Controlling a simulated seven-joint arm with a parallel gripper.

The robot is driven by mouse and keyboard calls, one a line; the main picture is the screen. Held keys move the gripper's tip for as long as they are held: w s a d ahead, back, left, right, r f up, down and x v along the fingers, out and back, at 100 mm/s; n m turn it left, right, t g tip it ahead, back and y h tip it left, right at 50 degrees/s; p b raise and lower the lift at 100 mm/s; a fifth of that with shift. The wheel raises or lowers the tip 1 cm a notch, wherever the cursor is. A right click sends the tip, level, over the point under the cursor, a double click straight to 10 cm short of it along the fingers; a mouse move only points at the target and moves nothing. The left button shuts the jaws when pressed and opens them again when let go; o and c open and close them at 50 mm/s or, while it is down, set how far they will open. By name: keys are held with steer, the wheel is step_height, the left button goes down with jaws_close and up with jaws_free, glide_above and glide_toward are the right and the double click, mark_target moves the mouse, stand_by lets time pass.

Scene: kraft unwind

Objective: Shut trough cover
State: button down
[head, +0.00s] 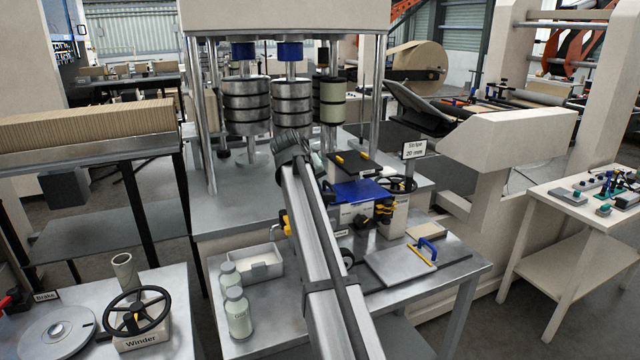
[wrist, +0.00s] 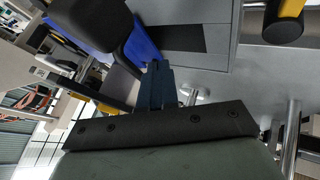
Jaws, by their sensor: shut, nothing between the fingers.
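My gripper (wrist: 155,72) shows in the wrist view as dark blue fingers, shut and empty. In the head view my arm crosses the middle and the fingers cannot be made out. A blue panel (head: 360,192) sits tilted on a bench unit right of my arm; it may be the trough cover, but I cannot tell for sure. In the wrist view a blue surface (wrist: 146,45) shows just beyond the fingertips, partly behind a black part (wrist: 95,20). Whether the fingers touch anything is not clear.
Yellow-and-black knobs (head: 384,210) and a black handwheel (head: 398,184) stand beside the blue panel. A grey plate with a blue handle (head: 428,246) lies on the front bench. Left of my arm are a white tray (head: 262,264) and bottles (head: 238,312). Metal posts (head: 204,120) rise behind.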

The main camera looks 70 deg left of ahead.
steer(key=s+f+v, duration=0.1)
steer(key=s+v, duration=0.1)
steer(key=v, duration=0.9)
steer(key=shift+a, duration=0.15)
steer(key=shift+w, duration=0.15)
